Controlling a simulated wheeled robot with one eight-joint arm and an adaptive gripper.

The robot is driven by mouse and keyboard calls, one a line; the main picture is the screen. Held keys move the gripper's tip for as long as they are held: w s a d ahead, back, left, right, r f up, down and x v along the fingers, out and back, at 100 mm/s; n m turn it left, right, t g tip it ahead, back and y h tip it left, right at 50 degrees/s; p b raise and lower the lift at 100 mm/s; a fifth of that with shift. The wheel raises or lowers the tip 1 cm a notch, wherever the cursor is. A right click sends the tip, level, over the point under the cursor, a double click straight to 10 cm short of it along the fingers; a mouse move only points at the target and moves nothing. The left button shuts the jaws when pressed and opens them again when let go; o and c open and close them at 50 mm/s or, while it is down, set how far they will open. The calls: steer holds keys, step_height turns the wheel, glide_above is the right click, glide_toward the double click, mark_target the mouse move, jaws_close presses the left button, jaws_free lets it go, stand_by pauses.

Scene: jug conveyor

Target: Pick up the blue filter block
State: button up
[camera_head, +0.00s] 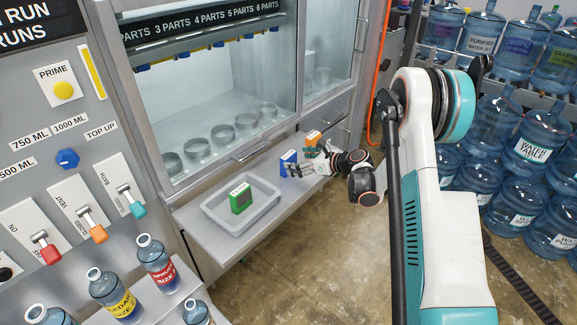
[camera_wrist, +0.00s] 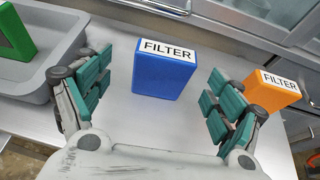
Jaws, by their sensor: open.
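The blue filter block (camera_wrist: 163,75) stands upright on the light grey shelf, with a white FILTER label on its top. In the wrist view it sits ahead of and between the open fingers of my gripper (camera_wrist: 157,95), and no finger is seen touching it. In the head view the blue block (camera_head: 288,162) is at the right part of the shelf, partly hidden by my gripper (camera_head: 303,170). My gripper is open and empty, low over the shelf.
An orange filter block (camera_wrist: 270,92) stands close beside my right finger. A green block (camera_head: 241,199) lies in a grey tray (camera_head: 262,213) to the left. A glass-fronted cabinet (camera_head: 225,95) rises behind the shelf. Bottles (camera_head: 157,262) stand at the lower left.

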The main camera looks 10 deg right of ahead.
mark_target(292, 157)
steer(key=x, duration=0.1)
steer(key=b+x, duration=0.1)
steer(key=x, duration=0.1)
steer(key=b+x, duration=0.1)
steer(key=x, duration=0.1)
steer(key=shift+w+r, duration=0.3)
steer(key=shift+w, duration=0.1)
steer(key=shift+r, duration=0.1)
steer(key=c, duration=1.1)
